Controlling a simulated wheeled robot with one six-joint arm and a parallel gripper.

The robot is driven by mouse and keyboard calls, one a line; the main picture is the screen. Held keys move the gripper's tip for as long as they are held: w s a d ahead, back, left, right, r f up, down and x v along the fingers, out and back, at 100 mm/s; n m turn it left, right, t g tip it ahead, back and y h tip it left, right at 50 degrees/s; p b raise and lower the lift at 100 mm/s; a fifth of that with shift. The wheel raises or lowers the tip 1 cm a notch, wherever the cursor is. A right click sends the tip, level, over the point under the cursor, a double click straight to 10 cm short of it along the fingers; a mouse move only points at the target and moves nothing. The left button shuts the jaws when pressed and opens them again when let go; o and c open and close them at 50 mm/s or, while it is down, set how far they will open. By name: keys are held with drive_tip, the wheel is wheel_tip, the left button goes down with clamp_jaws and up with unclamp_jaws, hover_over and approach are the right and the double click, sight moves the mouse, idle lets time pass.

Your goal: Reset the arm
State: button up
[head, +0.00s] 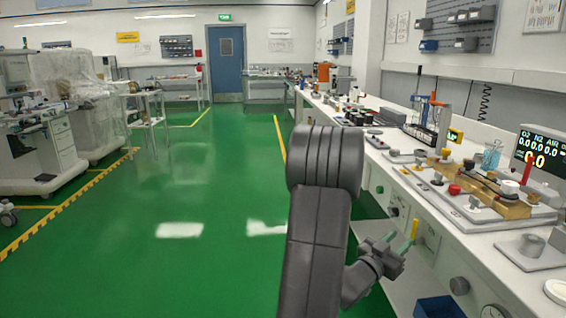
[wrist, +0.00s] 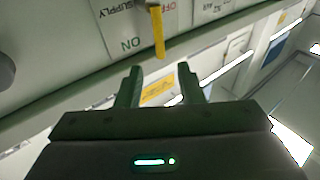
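My arm rises in the middle of the head view, and my gripper (head: 402,240) is low at its right, beside the front panel of the right-hand bench. In the wrist view my gripper (wrist: 160,86) has its two green-grey fingers apart with nothing between them. A yellow lever (head: 413,229) on the bench front is just beyond the fingertips. It also shows in the wrist view (wrist: 157,32), pointing down in that picture, beside a label reading "ON" and "SUPPLY". I cannot tell whether a finger touches it.
The white bench (head: 480,215) along the right carries valves, a brass block (head: 480,190) and a gas display (head: 538,150). A blue bin (head: 438,307) is low under the bench. Anaesthesia machines (head: 35,130) stand at left. The green floor (head: 190,200) between is clear.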

sight(414, 224)
drive_tip(key=r+v, duration=0.1)
drive_tip(key=v, duration=0.4)
drive_tip(key=x, duration=0.8)
drive_tip(key=f+x, duration=0.1)
drive_tip(key=x, duration=0.4)
drive_tip(key=shift+d, duration=0.1)
drive_tip(key=shift+r+n+y+p, duration=0.25)
drive_tip(key=shift+n+y+p, duration=0.05)
drive_tip(key=shift+p, duration=0.75)
drive_tip(key=shift+w+n+p, duration=0.2)
drive_tip(key=shift+n+p, duration=0.1)
drive_tip(key=shift+p, duration=0.6)
drive_tip(key=n+p, duration=0.1)
drive_tip(key=p, duration=0.2)
drive_tip(key=shift+w+g+y, duration=0.25)
drive_tip(key=shift+g+y, duration=0.05)
drive_tip(key=shift+y, duration=0.1)
drive_tip(key=shift+w+a+f+n+p, duration=0.2)
drive_tip(key=shift+a+f+n+p, duration=0.1)
drive_tip(key=shift+p, duration=0.5)
